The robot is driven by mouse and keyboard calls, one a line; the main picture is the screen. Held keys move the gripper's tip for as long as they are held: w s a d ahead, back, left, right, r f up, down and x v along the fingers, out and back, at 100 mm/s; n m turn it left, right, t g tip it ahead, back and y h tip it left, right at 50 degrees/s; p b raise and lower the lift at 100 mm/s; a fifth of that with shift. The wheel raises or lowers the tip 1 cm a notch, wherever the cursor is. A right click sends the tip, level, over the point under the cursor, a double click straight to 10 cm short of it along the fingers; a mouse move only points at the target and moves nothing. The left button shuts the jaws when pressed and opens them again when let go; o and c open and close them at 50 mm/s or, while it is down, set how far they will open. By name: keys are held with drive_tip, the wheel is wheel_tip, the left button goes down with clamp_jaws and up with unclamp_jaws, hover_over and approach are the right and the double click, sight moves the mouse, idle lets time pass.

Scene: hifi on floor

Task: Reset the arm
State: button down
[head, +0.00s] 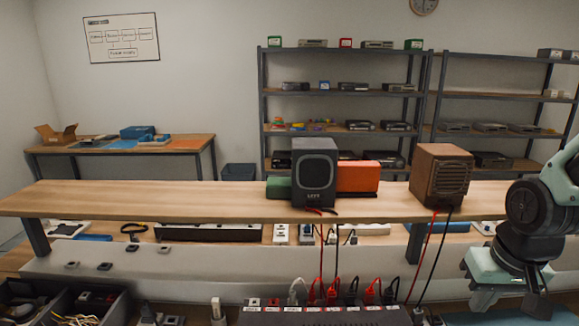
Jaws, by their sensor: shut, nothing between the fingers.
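My arm comes in at the right edge, with pale green and black links. My gripper (530,290) hangs at its lower end, at the lower right, in front of the wooden bench. It is shut and holds nothing that I can see. Its fingertips are partly cut off by the picture's bottom and blend with the dark parts around them. It is apart from the speakers on the bench shelf.
A long wooden shelf (130,198) spans the view, bearing a grey speaker (315,172), an orange box (358,177) and a brown wooden speaker (440,176). Red and black cables hang to a black power strip (320,316). A dark divided bin (60,300) stands at lower left.

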drive_tip(key=s+a+f+n+g+b, duration=0.2)
drive_tip(key=s+a+n+b, duration=0.3)
drive_tip(key=s+a+n, duration=0.4)
drive_tip(key=s+a, duration=0.6)
drive_tip(key=a, duration=0.3)
drive_tip(key=shift+a+y, duration=0.15)
drive_tip(key=shift+y, duration=0.15)
